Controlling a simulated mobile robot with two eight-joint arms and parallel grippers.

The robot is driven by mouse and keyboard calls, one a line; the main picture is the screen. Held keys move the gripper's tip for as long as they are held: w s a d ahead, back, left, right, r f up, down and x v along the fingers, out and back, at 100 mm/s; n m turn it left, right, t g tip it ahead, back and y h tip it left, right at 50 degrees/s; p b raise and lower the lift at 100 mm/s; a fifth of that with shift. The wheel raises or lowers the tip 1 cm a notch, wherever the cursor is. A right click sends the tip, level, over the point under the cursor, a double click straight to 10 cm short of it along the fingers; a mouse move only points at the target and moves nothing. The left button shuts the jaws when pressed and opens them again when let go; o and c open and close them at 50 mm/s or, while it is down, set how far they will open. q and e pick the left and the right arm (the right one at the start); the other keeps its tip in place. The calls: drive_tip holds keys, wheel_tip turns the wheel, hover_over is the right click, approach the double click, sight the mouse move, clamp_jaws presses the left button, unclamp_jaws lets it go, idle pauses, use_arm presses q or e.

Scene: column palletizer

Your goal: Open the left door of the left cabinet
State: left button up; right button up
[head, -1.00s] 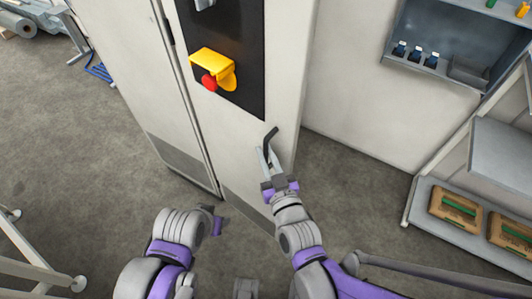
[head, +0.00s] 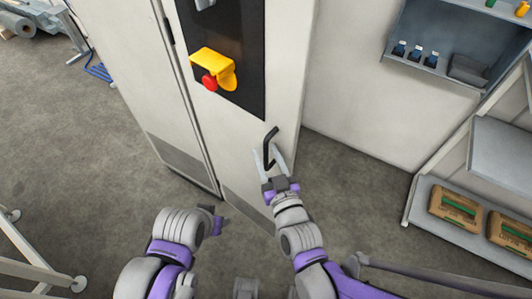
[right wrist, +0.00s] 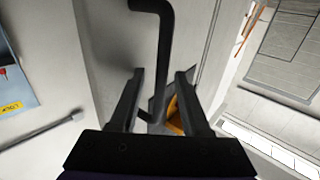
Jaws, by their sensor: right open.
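The pale cabinet (head: 240,150) stands upright in front of me, its doors apparently closed. A black bent handle (head: 270,143) sits low on the right-hand door panel and also shows in the right wrist view (right wrist: 165,45). My right gripper (head: 269,152) is open, with its fingers on either side of the handle's lower part. In the right wrist view the handle runs down between the two fingers (right wrist: 160,88), with gaps showing on both sides. My left gripper (head: 217,222) is low, in front of the cabinet, and its fingers cannot be made out.
A black panel with a yellow and red switch (head: 213,72) is above the handle. A shelf rack with brown packages (head: 455,207) stands at the right. A pale railing (head: 35,255) is at the lower left. Bare floor (head: 350,195) lies between cabinet and rack.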

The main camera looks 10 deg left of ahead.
drive_tip(key=v, duration=1)
drive_tip(key=shift+s, duration=0.25)
drive_tip(key=shift+d, duration=0.1)
drive_tip(key=w+d+f+m+g+h+p, duration=0.25)
drive_tip(key=d+g+h+p, duration=0.25)
drive_tip(key=d, duration=0.6)
drive_tip(key=s+d+r+m+g+h+p, duration=0.1)
drive_tip(key=s+d+m+g+h+p, duration=0.1)
drive_tip(key=s+d+g, duration=0.3)
drive_tip(key=s+d+m+h, duration=0.1)
drive_tip(key=d, duration=0.3)
drive_tip(key=shift+s+r, duration=0.3)
drive_tip(key=shift+s, duration=0.05)
drive_tip(key=shift+w+a, duration=0.1)
